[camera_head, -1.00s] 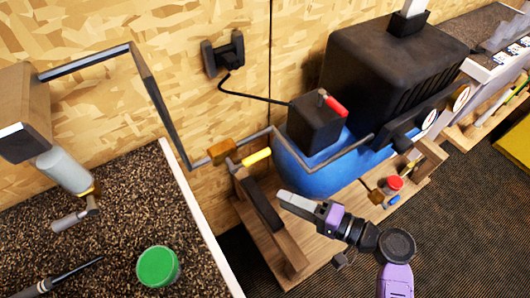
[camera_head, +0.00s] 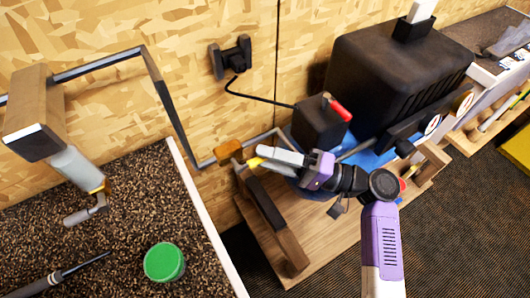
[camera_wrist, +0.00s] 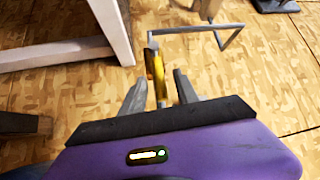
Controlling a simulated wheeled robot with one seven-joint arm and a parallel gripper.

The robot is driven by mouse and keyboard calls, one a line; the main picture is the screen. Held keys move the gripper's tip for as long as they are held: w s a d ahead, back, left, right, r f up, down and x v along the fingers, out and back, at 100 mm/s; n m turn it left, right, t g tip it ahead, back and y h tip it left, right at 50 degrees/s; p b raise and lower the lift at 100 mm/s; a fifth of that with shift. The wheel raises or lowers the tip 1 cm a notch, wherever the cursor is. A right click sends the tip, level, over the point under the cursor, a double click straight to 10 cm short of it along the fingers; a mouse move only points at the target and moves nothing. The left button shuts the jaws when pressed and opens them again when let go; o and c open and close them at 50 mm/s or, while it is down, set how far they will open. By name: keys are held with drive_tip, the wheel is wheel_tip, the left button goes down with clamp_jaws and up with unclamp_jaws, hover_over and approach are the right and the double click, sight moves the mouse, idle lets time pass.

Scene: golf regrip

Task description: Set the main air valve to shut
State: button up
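The main air valve has a brass-coloured body (camera_head: 229,151) on the grey pipe along the wall. Its yellow lever (camera_head: 254,162) shows only in part in the head view, as my gripper (camera_head: 263,157) covers the rest. In the wrist view the yellow lever (camera_wrist: 155,75) lies between the two fingers of my gripper (camera_wrist: 160,90). The fingers stand apart, with a visible gap on the right side of the lever. Whether the left finger touches it I cannot tell.
A blue tank (camera_head: 370,158) with a black box and red switch lever (camera_head: 340,110) stands right of the valve. A wooden stand (camera_head: 275,215) lies below. A speckled bench with a green lid (camera_head: 164,262) is at left. Grey pipe (camera_head: 175,110) runs up the wall.

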drive_tip(key=shift+a, duration=0.45)
clamp_jaws()
idle(1.1)
